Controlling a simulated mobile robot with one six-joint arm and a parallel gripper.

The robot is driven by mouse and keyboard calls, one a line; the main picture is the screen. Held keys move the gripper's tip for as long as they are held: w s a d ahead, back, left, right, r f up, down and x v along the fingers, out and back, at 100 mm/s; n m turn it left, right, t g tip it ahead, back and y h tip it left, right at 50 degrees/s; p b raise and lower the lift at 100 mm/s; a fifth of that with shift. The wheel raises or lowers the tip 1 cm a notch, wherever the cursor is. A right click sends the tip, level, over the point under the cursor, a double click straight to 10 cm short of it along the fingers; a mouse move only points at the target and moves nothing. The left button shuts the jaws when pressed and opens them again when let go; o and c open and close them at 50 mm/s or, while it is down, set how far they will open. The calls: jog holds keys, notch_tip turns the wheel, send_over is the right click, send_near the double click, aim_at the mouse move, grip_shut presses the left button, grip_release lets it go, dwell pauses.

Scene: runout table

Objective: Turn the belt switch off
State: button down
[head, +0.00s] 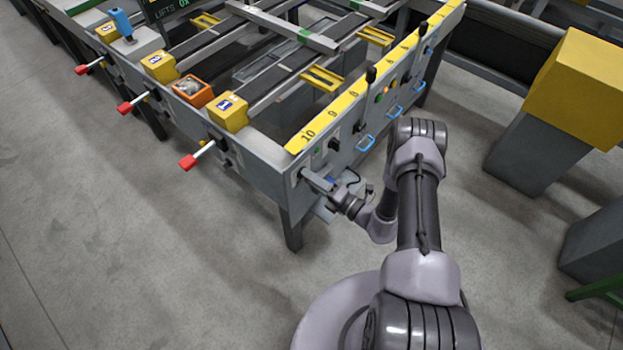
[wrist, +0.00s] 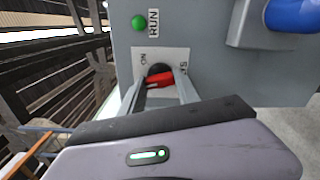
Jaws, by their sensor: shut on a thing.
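The belt switch (wrist: 158,79) has a red handle on a dark round base, set in a pale plate on the grey panel. The plate has an ON mark at its left and another mark at its right that I cannot fully read. My gripper (wrist: 163,84) is shut on the red handle, one finger on each side, and the handle lies tilted between them. In the head view my gripper (head: 306,176) reaches the table's corner panel, and the switch is hidden there.
A green lamp (wrist: 139,23) marked RUN sits above the switch plate. A grey box with a blue part (wrist: 293,14) juts out at the right. The runout table (head: 262,160) carries yellow blocks and red-tipped levers (head: 188,162). Open floor lies left.

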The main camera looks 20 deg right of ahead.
jog(key=n, duration=0.5)
jog(key=shift+n, duration=0.7)
jog(key=c, duration=0.9)
grip_release()
jog(key=shift+d, duration=0.1)
jog(key=p+v, duration=0.3)
jog(key=v, duration=1.4)
jog(key=shift+s+p, duration=0.2)
jog(key=shift+p, duration=0.1)
